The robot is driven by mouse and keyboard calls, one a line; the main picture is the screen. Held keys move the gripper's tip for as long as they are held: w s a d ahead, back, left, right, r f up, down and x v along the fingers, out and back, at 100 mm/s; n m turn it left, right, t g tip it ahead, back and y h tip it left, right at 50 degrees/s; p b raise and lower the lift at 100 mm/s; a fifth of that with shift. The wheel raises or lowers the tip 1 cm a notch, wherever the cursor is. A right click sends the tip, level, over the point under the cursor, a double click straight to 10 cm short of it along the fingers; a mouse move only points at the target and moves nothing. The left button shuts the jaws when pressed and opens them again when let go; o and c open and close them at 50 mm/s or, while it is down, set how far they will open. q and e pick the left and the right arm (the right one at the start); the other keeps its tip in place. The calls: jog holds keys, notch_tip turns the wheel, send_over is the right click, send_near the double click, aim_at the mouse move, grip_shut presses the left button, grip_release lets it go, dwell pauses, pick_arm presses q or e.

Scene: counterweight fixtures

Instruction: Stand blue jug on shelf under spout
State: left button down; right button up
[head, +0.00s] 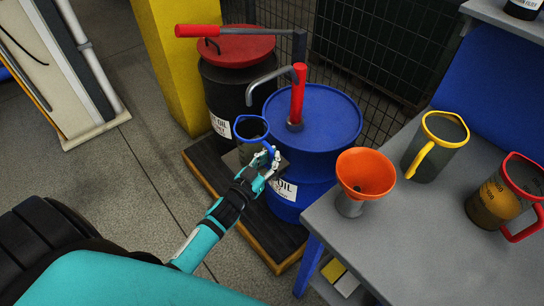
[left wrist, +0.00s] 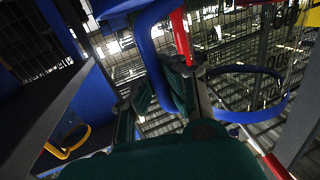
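The blue jug (head: 251,128) is a clear vessel with a blue rim and handle. In the head view it is upright below the grey spout (head: 262,82) of the blue drum's pump. My left gripper (head: 268,158) is at its handle side. In the left wrist view the blue handle (left wrist: 152,50) runs between the fingers of my left gripper (left wrist: 160,92), which look closed on it. A small dark shelf (head: 232,160) shows around the jug's lower part. The jug's base is hidden, so I cannot tell whether it touches the shelf. My right gripper is out of view.
The blue drum (head: 335,120) and a dark drum with a red lid (head: 235,50) stand on a wooden platform (head: 205,178). The grey table (head: 420,240) at right holds an orange funnel (head: 366,172), a yellow-handled jug (head: 437,150) and a red-handled jug (head: 497,200).

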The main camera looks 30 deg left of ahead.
pick_arm(q)
jog(key=shift+f, duration=0.15)
jog(key=c, duration=1.5)
grip_release()
